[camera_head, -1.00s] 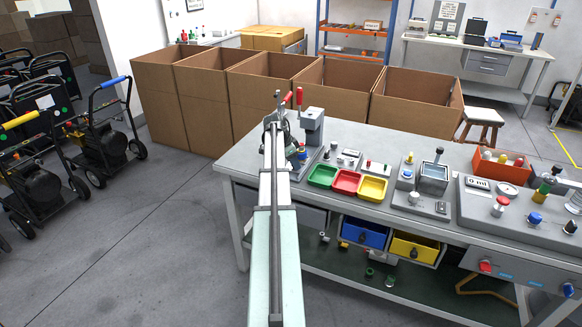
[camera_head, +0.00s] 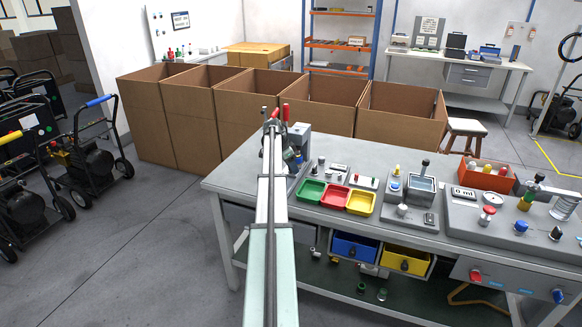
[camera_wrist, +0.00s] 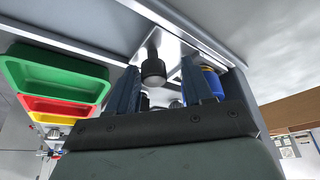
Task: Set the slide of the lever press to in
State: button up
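The lever press (camera_head: 299,142) stands at the left end of the grey workbench, a grey column with a red-tipped lever (camera_head: 285,112). My arm covers much of its base in the head view, and my gripper is mostly hidden there. In the wrist view my gripper (camera_wrist: 160,68) is open, with two dark blue fingers set apart. A black knob on a stem (camera_wrist: 153,70) shows between the fingers, with no clear contact. A blue cylinder with a yellow band (camera_wrist: 213,82) is just right of the right finger. I cannot tell the slide's position.
Green (camera_head: 309,191), red (camera_head: 335,197) and yellow (camera_head: 360,203) trays sit right of the press. A grey test fixture (camera_head: 421,188) and an orange bin (camera_head: 487,173) stand further right. Large cardboard boxes (camera_head: 310,103) stand behind the bench.

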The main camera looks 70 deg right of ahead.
jog(key=shift+a, duration=0.15)
jog(key=v, duration=1.3)
jog(key=shift+r, duration=0.45)
jog(key=shift+w, duration=0.15)
